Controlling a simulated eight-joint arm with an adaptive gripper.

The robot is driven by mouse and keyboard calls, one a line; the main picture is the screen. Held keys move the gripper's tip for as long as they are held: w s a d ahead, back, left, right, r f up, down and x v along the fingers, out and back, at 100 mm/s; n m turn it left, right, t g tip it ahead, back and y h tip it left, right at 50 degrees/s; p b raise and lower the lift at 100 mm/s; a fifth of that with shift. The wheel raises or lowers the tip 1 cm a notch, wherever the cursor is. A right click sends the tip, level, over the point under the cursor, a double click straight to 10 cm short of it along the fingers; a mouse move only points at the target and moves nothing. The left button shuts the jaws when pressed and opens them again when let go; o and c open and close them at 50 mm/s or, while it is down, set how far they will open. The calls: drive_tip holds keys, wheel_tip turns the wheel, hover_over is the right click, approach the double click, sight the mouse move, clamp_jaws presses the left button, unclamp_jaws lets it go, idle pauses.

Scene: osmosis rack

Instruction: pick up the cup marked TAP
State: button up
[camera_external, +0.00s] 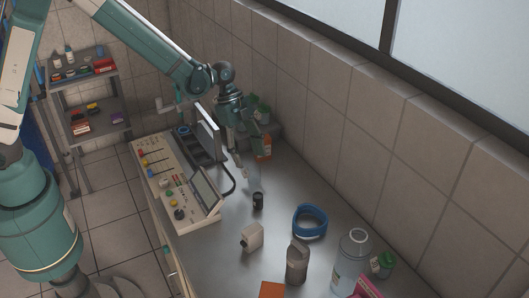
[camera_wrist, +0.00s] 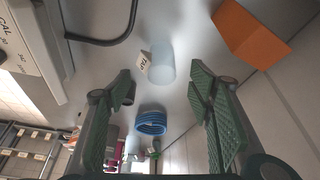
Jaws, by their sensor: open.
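The cup marked TAP (camera_wrist: 162,62) is a pale, translucent cylinder in the wrist view, with a small white label (camera_wrist: 145,62) reading TAP at its left side. It lies ahead of my open gripper (camera_wrist: 160,87), roughly in line with the gap between the green-padded fingers, and nothing is held. In the external view my gripper (camera_external: 246,160) points down over the far part of the steel bench, close beside the control console. The cup is too faint there to make out clearly.
A small black cylinder (camera_external: 258,201) and a blue ring (camera_external: 310,221) stand nearer on the bench. An orange object (camera_wrist: 250,32) is at the wrist view's upper right. The console (camera_external: 180,182) with its black cable is left; the tiled wall (camera_external: 340,120) is right.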

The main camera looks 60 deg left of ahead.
sight(252, 168)
drive_tip(key=shift+d+f, duration=0.1)
idle(0.3)
drive_tip(key=shift+x, duration=2.45)
drive_tip(key=shift+s+d, duration=0.1)
drive_tip(key=c, duration=0.7)
